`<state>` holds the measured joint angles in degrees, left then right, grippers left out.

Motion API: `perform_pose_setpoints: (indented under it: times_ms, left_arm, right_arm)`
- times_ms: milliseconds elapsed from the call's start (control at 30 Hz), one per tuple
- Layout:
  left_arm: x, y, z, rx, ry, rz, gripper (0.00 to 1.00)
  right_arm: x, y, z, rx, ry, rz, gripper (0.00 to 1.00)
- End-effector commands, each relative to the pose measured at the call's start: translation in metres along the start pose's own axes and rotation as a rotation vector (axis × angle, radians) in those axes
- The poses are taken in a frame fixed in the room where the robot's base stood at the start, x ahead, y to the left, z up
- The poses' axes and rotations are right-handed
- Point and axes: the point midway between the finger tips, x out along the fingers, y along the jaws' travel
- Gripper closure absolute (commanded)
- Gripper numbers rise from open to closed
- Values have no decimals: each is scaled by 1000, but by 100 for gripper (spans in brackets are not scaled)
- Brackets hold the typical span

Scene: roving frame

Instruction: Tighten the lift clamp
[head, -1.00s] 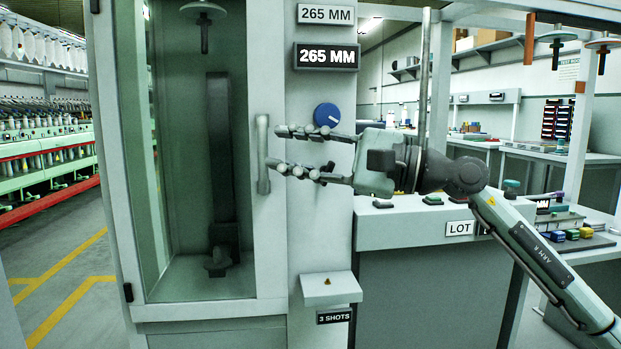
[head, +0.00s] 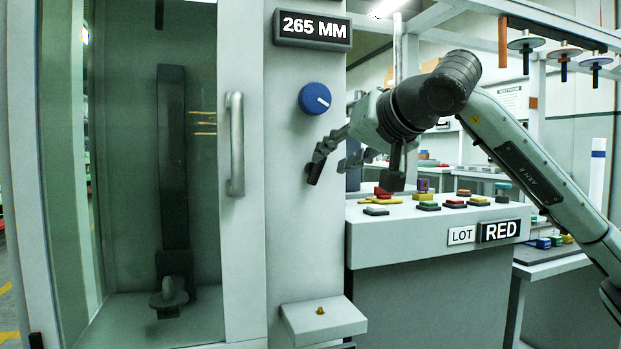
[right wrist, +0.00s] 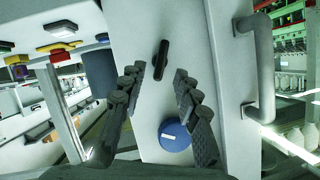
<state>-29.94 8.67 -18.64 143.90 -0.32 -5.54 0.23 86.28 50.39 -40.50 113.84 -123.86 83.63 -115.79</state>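A black lever (right wrist: 160,60), probably the lift clamp though no label on it shows, is on the grey front post of the cabinet. In the head view the dark lever (head: 314,172) is below the blue knob (head: 314,98), partly behind my fingers. My right gripper (head: 334,160) is open in front of the post. In the right wrist view its fingers (right wrist: 157,85) are apart, with the lever seen between and just beyond the tips; contact cannot be told. The blue knob (right wrist: 175,138) also shows there, near the right finger. My left gripper is out of view.
A cabinet door with a vertical handle (head: 235,144) is left of the post; a dark upright rail (head: 172,160) stands behind its glass. A small shelf (head: 324,322) juts out below. To the right is a bench (head: 440,228) with coloured blocks and a sign reading RED.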

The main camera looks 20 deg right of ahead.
Motion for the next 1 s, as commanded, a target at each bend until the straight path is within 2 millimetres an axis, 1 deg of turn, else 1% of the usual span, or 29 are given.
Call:
perform_pose_setpoints:
  times_ms: [33, 200, 333, 500, 733, 767, 1000]
  left_arm:
    - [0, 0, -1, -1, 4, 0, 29]
    - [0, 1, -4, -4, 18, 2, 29]
    - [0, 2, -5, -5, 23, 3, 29]
    - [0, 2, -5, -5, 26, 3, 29]
    - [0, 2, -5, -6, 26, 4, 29]
    - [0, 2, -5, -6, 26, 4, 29]
    - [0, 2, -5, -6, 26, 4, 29]
  right_arm:
    - [9, 0, 2, 2, -5, 1, 68]
    - [38, -1, 2, 4, -6, -3, 68]
    - [54, -1, 2, 5, -6, -4, 68]
    - [64, -1, 1, 3, -4, -3, 68]
    - [65, -1, 2, 3, -4, -4, 68]
    - [65, -1, 2, 3, -4, -4, 69]
    - [65, -1, 2, 4, -4, -4, 99]
